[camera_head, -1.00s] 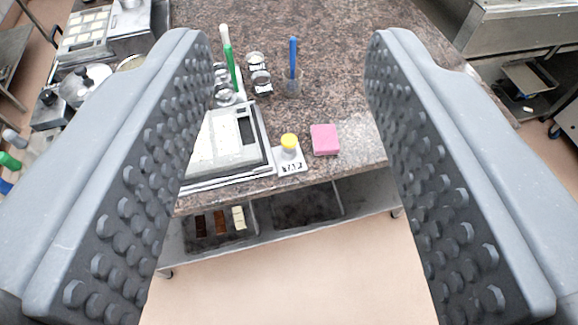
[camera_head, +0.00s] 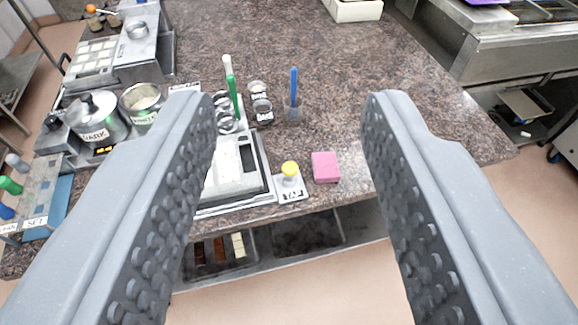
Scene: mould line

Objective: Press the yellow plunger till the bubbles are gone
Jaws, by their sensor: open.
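The yellow plunger (camera_head: 290,169) is a round yellow knob on a small white labelled base (camera_head: 291,188) near the counter's front edge. It stands at the right front corner of a pale mould (camera_head: 234,165) set in a grey frame. The mould is partly hidden by my left finger, and bubbles in it are too small to make out. My gripper (camera_head: 288,105) is open and empty. Its two studded fingers stand wide apart on either side of the view, with the plunger showing between them, apart from both.
A pink block (camera_head: 325,167) sits just right of the plunger. Behind are a green-handled tool (camera_head: 232,90), small jars (camera_head: 261,106) and a glass (camera_head: 292,111) holding a blue stick. Metal pots (camera_head: 98,118) stand at left. A shelf (camera_head: 280,258) lies below the counter.

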